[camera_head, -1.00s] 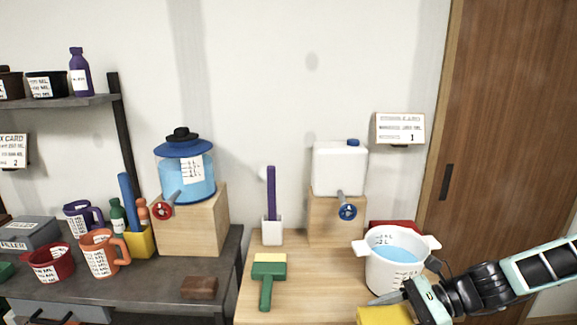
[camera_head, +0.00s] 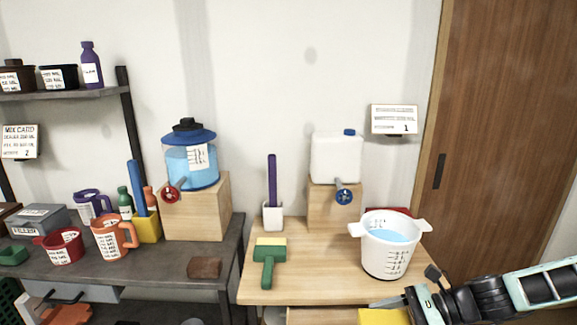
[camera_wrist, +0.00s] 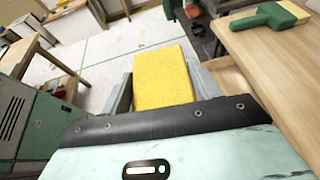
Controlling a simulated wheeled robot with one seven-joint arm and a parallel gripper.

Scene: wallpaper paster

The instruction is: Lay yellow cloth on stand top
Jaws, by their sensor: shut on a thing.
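The yellow cloth (camera_wrist: 162,76) is a flat block-like piece between the two fingers of my gripper (camera_wrist: 160,88) in the wrist view. My gripper is shut on it. In the head view the cloth (camera_head: 384,317) shows at the bottom edge, partly cut off, below my gripper. It is in front of the wooden stand top (camera_head: 325,272), near its front edge, and appears apart from it. The wrist view shows floor beyond the cloth and the wooden top at right.
On the wooden top are a green brush (camera_head: 268,262), a white bucket of blue liquid (camera_head: 390,246), a white holder (camera_head: 273,216) and a wooden block with a white canister (camera_head: 337,157). The front middle is clear. A dark bench (camera_head: 130,264) with cups stands left.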

